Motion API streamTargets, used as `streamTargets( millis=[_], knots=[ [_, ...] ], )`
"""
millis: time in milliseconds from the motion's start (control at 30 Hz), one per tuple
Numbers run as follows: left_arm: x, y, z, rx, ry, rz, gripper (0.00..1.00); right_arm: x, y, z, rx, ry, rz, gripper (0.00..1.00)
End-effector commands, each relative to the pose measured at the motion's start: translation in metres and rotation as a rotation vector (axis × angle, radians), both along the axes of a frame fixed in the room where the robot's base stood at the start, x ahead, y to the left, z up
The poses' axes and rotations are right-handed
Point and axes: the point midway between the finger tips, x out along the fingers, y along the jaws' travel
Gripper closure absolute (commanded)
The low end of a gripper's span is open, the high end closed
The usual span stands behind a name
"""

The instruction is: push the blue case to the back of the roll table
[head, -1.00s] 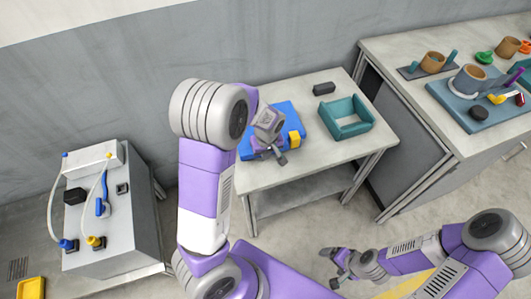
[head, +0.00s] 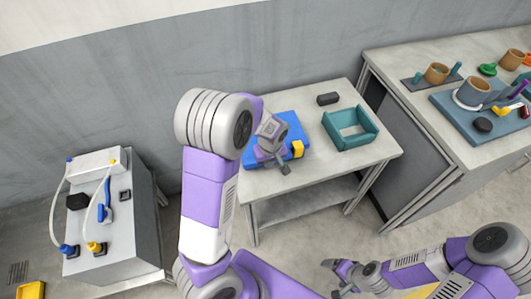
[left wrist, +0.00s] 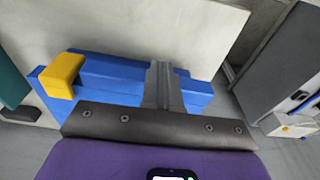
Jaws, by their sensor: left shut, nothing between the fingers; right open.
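The blue case (head: 290,125) lies flat on the roll table (head: 260,207), near its left end, with a yellow part (head: 297,149) on its front side. In the left wrist view the blue case (left wrist: 115,75) lies beyond my left gripper (left wrist: 163,68), whose closed fingers overlap its blue body. In the head view my left gripper (head: 284,168) is shut and empty at the case's front side, left of the yellow part. I cannot tell whether it touches the case. My right gripper (head: 333,278) is open and empty, low in front of the table.
A teal open frame (head: 350,130) and a small black block (head: 327,99) stand on the roll table, right of the case. A bench (head: 440,140) with cups and a blue tray stands at the right. A grey machine with hoses (head: 120,220) stands at the left.

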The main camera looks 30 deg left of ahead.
Motion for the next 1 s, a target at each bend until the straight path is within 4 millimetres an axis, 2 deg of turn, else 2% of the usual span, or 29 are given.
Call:
streamTargets(
  millis=[1000],
  knots=[
    [0.028,0.031,0.000,0.001,-0.002,0.001,1.00,0.000,0.000,-0.001,0.000,0.000,0.000,0.13]
  ],
)
